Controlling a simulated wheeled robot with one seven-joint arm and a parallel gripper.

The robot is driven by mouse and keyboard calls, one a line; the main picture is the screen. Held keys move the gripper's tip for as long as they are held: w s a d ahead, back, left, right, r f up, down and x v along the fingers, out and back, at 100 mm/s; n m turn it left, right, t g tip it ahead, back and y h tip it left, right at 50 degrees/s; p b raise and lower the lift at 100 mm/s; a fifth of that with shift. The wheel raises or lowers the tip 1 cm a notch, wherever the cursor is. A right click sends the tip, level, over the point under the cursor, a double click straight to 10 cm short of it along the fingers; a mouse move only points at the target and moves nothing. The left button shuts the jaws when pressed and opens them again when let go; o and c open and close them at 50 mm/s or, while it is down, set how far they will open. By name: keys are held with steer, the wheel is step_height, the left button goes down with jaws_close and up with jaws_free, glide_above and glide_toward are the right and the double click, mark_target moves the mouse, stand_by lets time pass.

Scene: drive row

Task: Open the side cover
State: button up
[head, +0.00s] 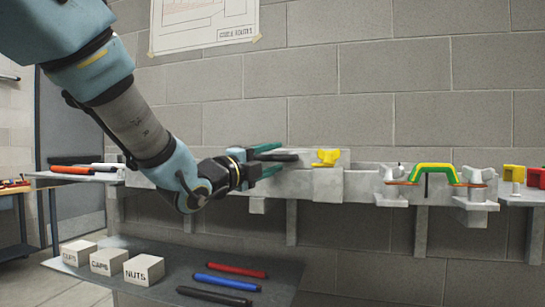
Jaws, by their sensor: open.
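A grey drive row (355,187) runs along the block wall. I cannot tell for sure which part of it is the side cover. My gripper (281,159) is open, with its teal fingers one above the other, pointing right at the left part of the row. A dark bar (282,157) shows between the fingers; I cannot tell whether they touch it. A yellow knob (326,157) stands on the row just right of the fingers. Farther right is a green and yellow arched handle (434,168) between two light clamps. My forearm and wrist hide the row's left part.
A low dark shelf (225,262) holds boxes (144,269) with labels, one reading NUTS, and red, blue and black rods (233,282). Tools lie on a ledge (75,175) at left. Red and yellow parts (513,172) stand at the right edge.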

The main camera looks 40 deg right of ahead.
jaws_close()
stand_by(0.4)
stand_by(1.0)
